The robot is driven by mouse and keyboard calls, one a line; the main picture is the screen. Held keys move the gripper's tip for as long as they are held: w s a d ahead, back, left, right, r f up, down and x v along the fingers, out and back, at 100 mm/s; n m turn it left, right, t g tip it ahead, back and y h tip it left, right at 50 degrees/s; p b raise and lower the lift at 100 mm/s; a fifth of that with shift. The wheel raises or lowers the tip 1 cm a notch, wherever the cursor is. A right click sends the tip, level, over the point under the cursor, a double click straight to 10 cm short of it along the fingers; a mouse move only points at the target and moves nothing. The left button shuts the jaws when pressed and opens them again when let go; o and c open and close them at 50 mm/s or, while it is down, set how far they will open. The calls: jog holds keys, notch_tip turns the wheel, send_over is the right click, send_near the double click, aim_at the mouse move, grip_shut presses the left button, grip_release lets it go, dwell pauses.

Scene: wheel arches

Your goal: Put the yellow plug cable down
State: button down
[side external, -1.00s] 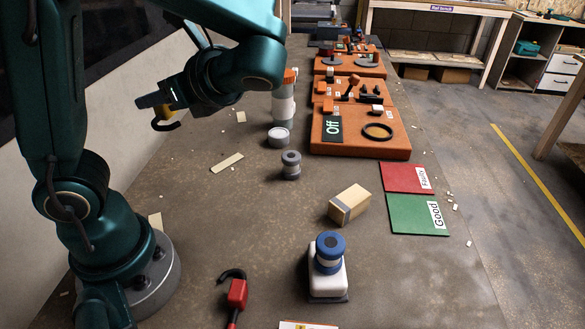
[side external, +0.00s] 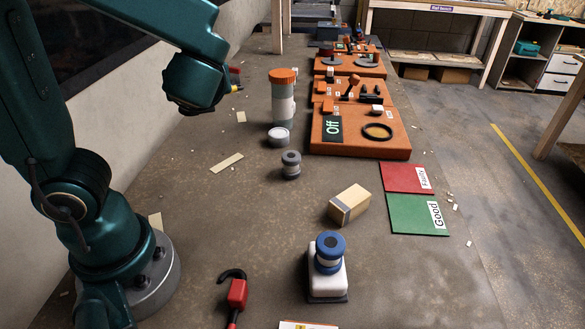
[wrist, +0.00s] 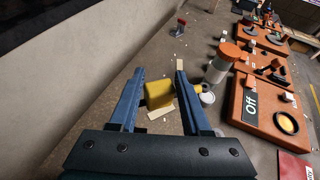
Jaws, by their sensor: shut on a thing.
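The yellow plug (wrist: 158,95) is between the two blue fingers of my gripper (wrist: 158,78) in the wrist view. My gripper is shut on it. The plug shows above the grey-brown bench top; the exact gap below it cannot be told. Its cable is not clearly visible. In the side external view my arm's wrist hides the gripper and most or all of the plug.
A white container with an orange lid (side external: 283,97) stands right of my wrist, with a small round tin (side external: 279,137) before it. Orange stations (side external: 360,135) line the bench's right side. A small red object (wrist: 181,24) stands farther along.

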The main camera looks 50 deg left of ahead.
aim_at(222, 188)
notch_tip(222, 188, down, 20)
jog(key=shift+r, duration=0.2)
dwell(0.8)
jog(key=shift+c, duration=1.8)
grip_release()
jog(key=shift+r, duration=0.1)
